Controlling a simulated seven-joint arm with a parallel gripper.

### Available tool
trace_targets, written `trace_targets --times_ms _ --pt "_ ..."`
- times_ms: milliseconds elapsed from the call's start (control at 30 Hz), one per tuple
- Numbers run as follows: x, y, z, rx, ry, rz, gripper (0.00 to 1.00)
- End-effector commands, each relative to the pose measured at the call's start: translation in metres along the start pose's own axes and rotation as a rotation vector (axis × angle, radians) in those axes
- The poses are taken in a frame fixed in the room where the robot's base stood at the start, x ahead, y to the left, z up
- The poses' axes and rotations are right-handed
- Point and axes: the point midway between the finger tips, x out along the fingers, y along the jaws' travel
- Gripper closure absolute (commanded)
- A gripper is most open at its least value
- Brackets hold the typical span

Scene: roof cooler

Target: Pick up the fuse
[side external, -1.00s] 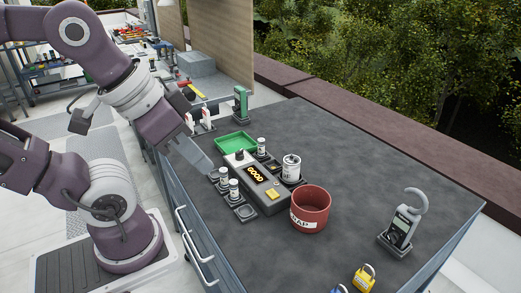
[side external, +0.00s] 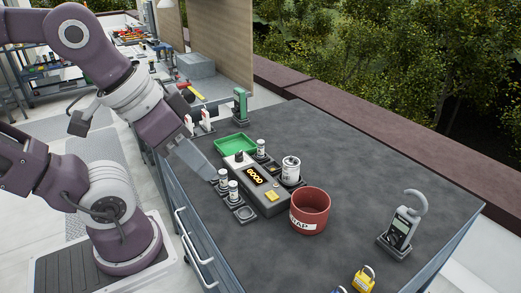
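Small white cylinders with grey ends, which look like fuses, stand in dark square holders on the grey bench. One (side external: 223,178) is nearest my gripper, another (side external: 233,190) is just in front of it, and a third (side external: 261,147) is behind the tester. My gripper (side external: 213,176) points down and to the right, its tip right beside the nearest cylinder. I cannot tell whether it touches that cylinder. The fingers show edge-on as one grey wedge, so their opening is hidden. The dark tester (side external: 271,195) shows GOOD on its display.
A red-brown bin (side external: 311,209) and a larger white can (side external: 291,168) stand right of the tester. A green tray (side external: 236,144) lies behind it. An empty holder (side external: 245,214) sits in front. A clamp meter (side external: 400,230) and padlocks (side external: 364,278) are at right. The back right is clear.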

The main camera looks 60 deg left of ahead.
Motion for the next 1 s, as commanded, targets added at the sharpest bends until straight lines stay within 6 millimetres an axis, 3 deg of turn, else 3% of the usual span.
trace_targets --times_ms 33,100,367,467,567,667,800,900,1000 --pt "0.000 0.000 0.000 0.000 0.000 0.000 0.65" --pt "0.000 0.000 0.000 0.000 0.000 0.000 0.51" --pt "0.000 0.000 0.000 0.001 0.000 -0.001 0.51" --pt "0.009 -0.013 0.000 0.046 -0.054 -0.051 0.51" --pt "0.033 -0.057 -0.001 0.213 -0.226 -0.207 0.51" --pt "0.060 -0.119 -0.012 0.486 -0.445 -0.402 0.51" --pt "0.103 -0.197 -0.051 0.944 -0.711 -0.621 0.51" --pt "0.149 -0.233 -0.090 1.318 -0.850 -0.726 0.51" --pt "0.208 -0.248 -0.123 1.681 -0.925 -0.778 0.51"
